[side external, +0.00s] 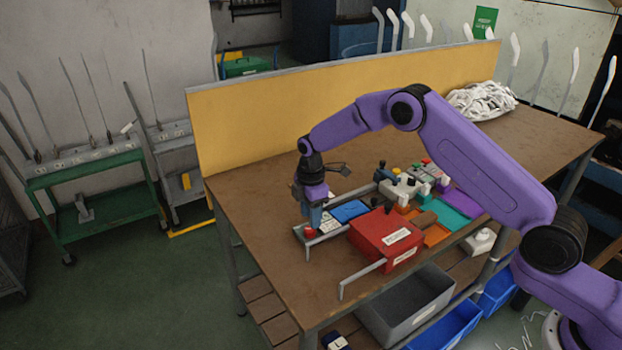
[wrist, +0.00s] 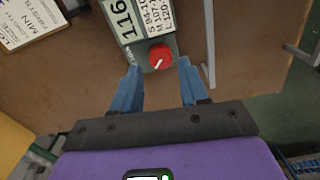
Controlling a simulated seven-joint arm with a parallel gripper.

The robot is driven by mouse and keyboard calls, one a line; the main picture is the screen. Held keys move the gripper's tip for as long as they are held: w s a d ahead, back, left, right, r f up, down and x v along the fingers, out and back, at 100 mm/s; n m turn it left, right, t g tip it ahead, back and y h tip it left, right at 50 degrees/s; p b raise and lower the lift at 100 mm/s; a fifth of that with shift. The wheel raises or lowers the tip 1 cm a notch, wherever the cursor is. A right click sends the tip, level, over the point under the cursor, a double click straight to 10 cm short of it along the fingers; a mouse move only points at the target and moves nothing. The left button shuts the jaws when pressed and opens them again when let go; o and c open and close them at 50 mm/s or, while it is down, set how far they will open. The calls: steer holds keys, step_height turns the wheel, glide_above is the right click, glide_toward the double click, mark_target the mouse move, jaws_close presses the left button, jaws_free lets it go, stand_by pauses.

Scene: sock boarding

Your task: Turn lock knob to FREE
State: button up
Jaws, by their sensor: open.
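The lock knob (wrist: 161,57) is red and round with a white pointer line. It sits at the end of a grey panel with a number display reading 116 and printed size lines. In the wrist view the pointer slants down and to the left; no FREE mark can be read. My gripper (wrist: 160,72) has blue fingers that stand apart, one on each side of the knob's near edge, with nothing between them. In the side external view my gripper (side external: 311,228) points down just above the red knob (side external: 309,233) at the panel's left end.
A red box (side external: 384,240) with white labels stands right of the knob. Grey bent rails (side external: 360,277) rise near the panel and box. A blue pad (side external: 350,210) and coloured trays lie behind. The brown table (side external: 262,247) is bare at the left. A yellow board (side external: 270,115) borders its back.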

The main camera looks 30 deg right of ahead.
step_height(320, 180, up, 13)
steer(key=shift+r, duration=0.2)
steer(key=shift+s, duration=0.1)
stand_by(0.5)
steer(key=s+a+r+m, duration=0.1)
steer(key=s+r, duration=0.2)
steer(key=s, duration=0.8)
steer(key=s+a+r+m, duration=0.1)
steer(key=s+a+r, duration=0.15)
steer(key=s, duration=0.85)
steer(key=s+d, duration=0.4)
steer(key=s, duration=0.3)
steer(key=s+d+f+m, duration=0.1)
steer(key=s+d, duration=0.3)
steer(key=s, duration=0.3)
steer(key=s+d+m, duration=0.1)
steer(key=s+d, duration=0.3)
steer(key=s, duration=0.4)
steer(key=shift+f, duration=0.15)
